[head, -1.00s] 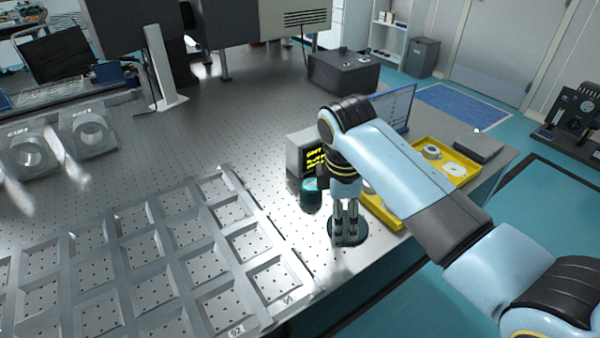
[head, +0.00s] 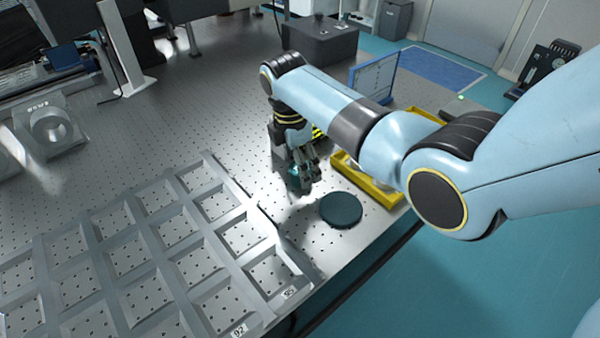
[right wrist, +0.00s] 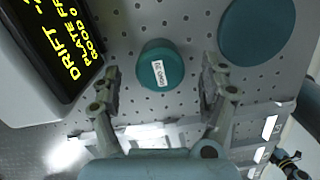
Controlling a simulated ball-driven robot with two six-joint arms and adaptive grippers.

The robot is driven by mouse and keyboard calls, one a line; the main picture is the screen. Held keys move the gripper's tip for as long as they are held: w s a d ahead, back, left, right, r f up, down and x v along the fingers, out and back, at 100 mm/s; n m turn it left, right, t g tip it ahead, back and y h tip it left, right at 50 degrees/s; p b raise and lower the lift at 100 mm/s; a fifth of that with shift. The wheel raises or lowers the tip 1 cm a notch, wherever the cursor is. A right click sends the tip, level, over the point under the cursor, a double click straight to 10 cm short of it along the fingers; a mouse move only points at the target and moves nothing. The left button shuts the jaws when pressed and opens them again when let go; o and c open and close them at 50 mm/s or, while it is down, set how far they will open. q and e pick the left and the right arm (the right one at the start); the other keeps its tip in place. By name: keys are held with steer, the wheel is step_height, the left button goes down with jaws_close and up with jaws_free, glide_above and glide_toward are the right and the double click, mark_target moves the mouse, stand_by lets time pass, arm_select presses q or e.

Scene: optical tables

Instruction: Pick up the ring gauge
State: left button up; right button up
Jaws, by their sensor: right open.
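A short teal cylinder (right wrist: 162,68) with a small white label stands on the perforated table. I cannot read the label surely, or tell whether this is the ring gauge. My right gripper (right wrist: 161,78) is open, its fingers on either side of the cylinder in the right wrist view, with no clear contact. In the head view, the right gripper (head: 306,184) points down at the cylinder (head: 294,182), which is partly hidden behind the fingers. A flat dark teal disc (head: 341,210) lies just right of it, also seen in the right wrist view (right wrist: 257,30). My left gripper is out of view.
A display box (right wrist: 45,60) with yellow text stands close left of the right gripper. A grey compartment rack (head: 215,225) fills the lower left. A yellow tray (head: 384,197), partly hidden by my arm, stands near the table's right edge. A blue-framed screen (head: 375,77) stands behind.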

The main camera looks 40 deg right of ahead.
step_height(320, 180, down, 2)
steer(key=shift+d+f, duration=0.1)
steer(key=shift+d, duration=0.05)
steer(key=shift+c, duration=0.3)
steer(key=c, duration=1.4)
